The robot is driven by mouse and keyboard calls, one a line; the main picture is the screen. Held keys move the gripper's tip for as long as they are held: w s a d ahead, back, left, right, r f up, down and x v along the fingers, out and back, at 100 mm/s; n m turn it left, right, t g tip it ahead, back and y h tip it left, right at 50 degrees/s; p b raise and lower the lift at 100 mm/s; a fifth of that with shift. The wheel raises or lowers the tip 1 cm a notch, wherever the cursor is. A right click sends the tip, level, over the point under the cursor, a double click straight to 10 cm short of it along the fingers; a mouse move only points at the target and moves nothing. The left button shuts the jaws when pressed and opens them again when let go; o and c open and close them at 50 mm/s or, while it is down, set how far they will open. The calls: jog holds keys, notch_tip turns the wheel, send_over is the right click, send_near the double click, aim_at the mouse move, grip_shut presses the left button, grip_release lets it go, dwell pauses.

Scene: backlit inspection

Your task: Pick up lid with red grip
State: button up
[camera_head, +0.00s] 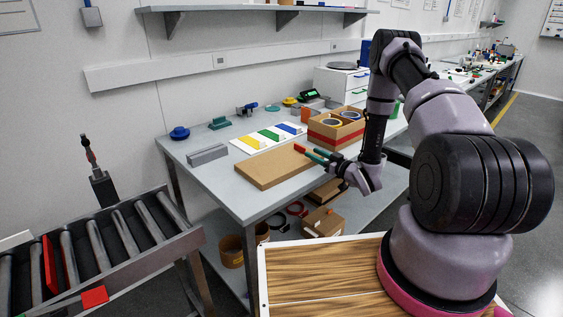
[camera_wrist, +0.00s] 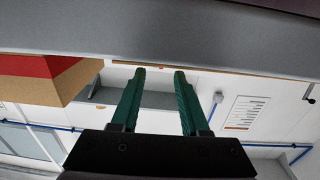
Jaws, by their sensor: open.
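I cannot make out a lid with a red grip for certain. A small red piece (camera_head: 300,148) shows by my fingertips in the head view, over the brown board; I cannot tell what it belongs to. My gripper (camera_head: 315,154) reaches over the bench's front edge, near the brown board (camera_head: 268,172). In the wrist view my gripper (camera_wrist: 159,72) has its two green fingers apart with nothing held between them. Round items with blue rims (camera_head: 331,121) lie in the open cardboard box.
The red-striped cardboard box (camera_head: 326,138) stands right of the board and shows in the wrist view (camera_wrist: 40,68). A roller conveyor (camera_head: 120,227) stands at left.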

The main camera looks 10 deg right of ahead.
aim_at(305, 149)
jog(key=x, duration=0.3)
jog(key=shift+w+a+f, duration=0.15)
jog(key=shift+w+a, duration=0.1)
jog(key=shift+a, duration=0.1)
jog(key=shift+w+a, duration=0.3)
jog(key=shift+w, duration=0.25)
grip_shut()
